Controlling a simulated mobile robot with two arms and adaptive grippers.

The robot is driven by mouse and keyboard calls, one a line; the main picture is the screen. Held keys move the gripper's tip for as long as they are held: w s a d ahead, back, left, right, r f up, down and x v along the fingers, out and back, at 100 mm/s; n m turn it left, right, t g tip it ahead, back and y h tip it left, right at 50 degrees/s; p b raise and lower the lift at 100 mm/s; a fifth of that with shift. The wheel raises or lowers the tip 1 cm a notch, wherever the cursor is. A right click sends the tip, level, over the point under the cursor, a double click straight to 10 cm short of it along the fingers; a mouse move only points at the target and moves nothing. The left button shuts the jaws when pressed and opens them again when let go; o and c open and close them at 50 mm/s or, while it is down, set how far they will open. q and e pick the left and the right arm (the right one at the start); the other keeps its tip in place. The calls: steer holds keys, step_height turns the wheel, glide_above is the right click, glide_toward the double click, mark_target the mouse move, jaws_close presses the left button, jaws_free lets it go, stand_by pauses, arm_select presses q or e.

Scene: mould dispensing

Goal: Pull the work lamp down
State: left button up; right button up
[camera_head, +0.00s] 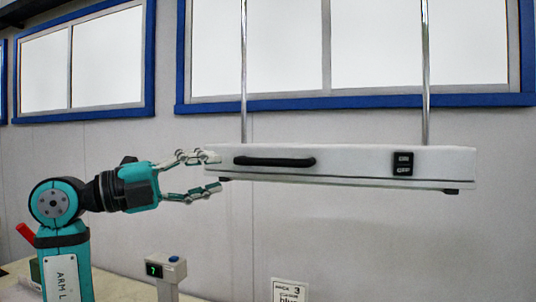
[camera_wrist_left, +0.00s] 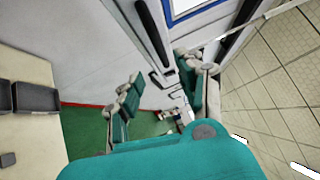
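The work lamp (camera_head: 345,163) is a long white box hanging level from two metal rods, with a black bar handle (camera_head: 275,161) on its front and a small black switch panel (camera_head: 402,163) at the right. My left gripper (camera_head: 217,172) is at the lamp's left end with its fingers spread. The upper finger overlaps the lamp's end in the picture, and the lower finger is near its bottom edge. I cannot tell whether they touch. In the left wrist view the fingers (camera_wrist_left: 160,88) are also apart, and a black bar (camera_wrist_left: 154,34) shows beyond them. My right gripper is out of view.
Below the lamp stand a small device with a green display (camera_head: 155,269) and a printed card (camera_head: 289,291). A red object (camera_head: 26,234) is at the lower left. Blue-framed windows line the wall behind. Dark trays (camera_wrist_left: 36,97) show in the left wrist view.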

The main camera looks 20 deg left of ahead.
mark_target(262, 161)
arm_select(q)
steer(key=p+x, duration=0.1)
steer(key=x, duration=0.4)
steer(key=p+x, duration=0.2)
steer(key=x, duration=0.3)
steer(key=shift+d+r+p, duration=0.15)
steer(key=shift+r+p, duration=0.1)
steer(key=shift+p, duration=0.05)
steer(key=shift+x, duration=0.75)
steer(key=shift+f, duration=0.15)
steer(key=shift+c, duration=0.3)
jaws_close()
steer(key=shift+f, duration=0.1)
